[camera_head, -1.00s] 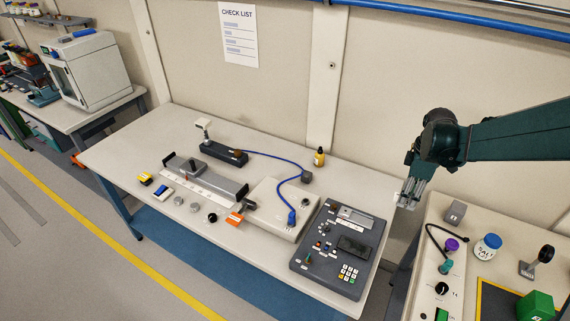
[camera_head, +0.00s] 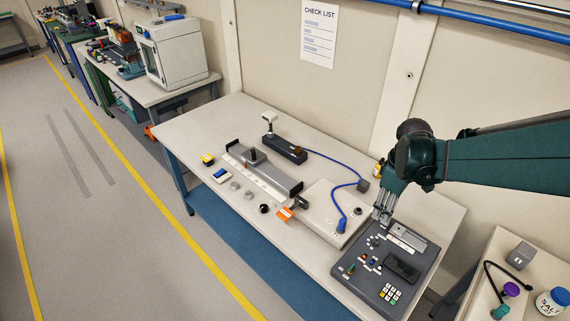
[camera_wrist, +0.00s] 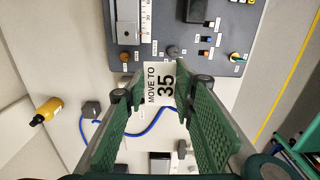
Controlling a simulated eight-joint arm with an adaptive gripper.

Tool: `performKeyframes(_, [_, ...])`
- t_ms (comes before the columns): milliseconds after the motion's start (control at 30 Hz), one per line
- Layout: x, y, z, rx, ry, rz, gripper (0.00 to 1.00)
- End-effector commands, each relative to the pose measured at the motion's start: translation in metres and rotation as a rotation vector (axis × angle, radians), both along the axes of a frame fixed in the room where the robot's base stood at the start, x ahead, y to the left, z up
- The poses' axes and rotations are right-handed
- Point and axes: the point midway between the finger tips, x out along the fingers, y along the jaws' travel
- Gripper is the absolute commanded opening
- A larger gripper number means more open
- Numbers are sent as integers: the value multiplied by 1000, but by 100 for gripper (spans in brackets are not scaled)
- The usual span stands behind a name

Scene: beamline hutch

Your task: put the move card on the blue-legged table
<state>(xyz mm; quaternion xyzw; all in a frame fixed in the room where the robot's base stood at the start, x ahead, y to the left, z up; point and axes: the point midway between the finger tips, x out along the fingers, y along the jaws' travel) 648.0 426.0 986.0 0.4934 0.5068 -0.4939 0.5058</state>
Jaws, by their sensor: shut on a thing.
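The move card (camera_wrist: 159,84) is a small white card reading "MOVE TO 35", between the fingertips in the wrist view. My gripper (camera_wrist: 160,97) is shut on it. In the head view my gripper (camera_head: 382,214) points down over the right part of the blue-legged table (camera_head: 213,122), close to the back edge of the grey control box. The card is too small to make out clearly there. The table has a pale top and blue legs. I cannot tell the card's exact height above it.
The control box (camera_head: 350,268), a pale box (camera_head: 322,205) with a blue cable, a slide rail (camera_head: 262,172) and a black device (camera_head: 284,149) stand on the tabletop. A yellow bottle (camera_wrist: 46,110) is near the gripper. Small knobs line the front. The tabletop's left end is clear.

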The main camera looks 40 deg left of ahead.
Motion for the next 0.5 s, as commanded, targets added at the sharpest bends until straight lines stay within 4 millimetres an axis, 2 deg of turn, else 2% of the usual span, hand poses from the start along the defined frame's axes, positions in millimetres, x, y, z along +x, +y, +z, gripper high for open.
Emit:
performKeyframes(100, [-22, 27, 0, 0, 0, 3, 18])
performKeyframes(500, [-97, 101, 0, 0, 0, -9, 18])
